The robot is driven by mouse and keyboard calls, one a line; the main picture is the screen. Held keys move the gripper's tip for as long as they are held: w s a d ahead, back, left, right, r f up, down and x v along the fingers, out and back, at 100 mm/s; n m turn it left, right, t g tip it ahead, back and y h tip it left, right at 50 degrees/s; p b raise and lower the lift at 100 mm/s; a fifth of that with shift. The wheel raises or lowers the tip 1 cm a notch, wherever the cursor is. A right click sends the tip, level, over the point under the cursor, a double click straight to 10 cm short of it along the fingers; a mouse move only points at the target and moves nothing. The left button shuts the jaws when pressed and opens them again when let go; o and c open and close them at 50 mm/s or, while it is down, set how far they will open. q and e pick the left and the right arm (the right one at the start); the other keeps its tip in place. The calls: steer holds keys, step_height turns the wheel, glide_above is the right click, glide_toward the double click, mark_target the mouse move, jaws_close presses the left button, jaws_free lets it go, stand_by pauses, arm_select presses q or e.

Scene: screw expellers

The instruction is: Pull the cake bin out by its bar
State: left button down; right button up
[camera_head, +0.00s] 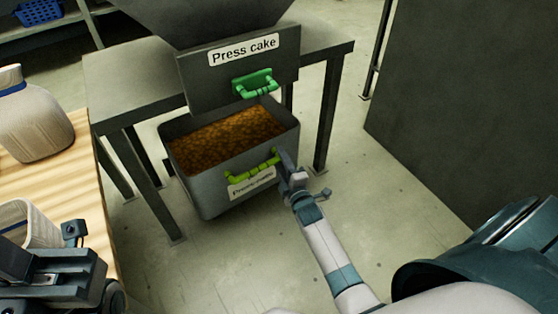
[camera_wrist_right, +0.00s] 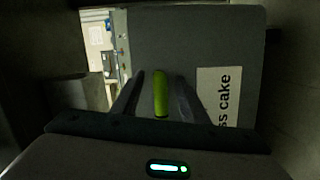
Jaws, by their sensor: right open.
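The cake bin (camera_head: 205,190) is a grey open-topped box full of brown press cake (camera_head: 225,138). It stands on the floor under the grey press table. Its yellow-green bar (camera_head: 250,168) is on the front wall above a "Press cake" label (camera_head: 252,184). My right gripper (camera_head: 284,162) is at the right end of the bar. In the right wrist view the bar (camera_wrist_right: 160,94) shows between the two open fingers (camera_wrist_right: 160,100); I cannot tell whether they touch it. My left gripper (camera_head: 50,278) is at the lower left, beside the wooden table; its finger opening is unclear.
A green handle (camera_head: 257,84) is on the grey panel above the bin. The press table (camera_head: 130,95) has legs on both sides of the bin. Floor (camera_head: 225,265) before the bin is clear.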

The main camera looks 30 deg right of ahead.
steer(key=shift+w+d, duration=0.1)
steer(key=shift+w, duration=0.6)
jaws_close()
stand_by(1.1)
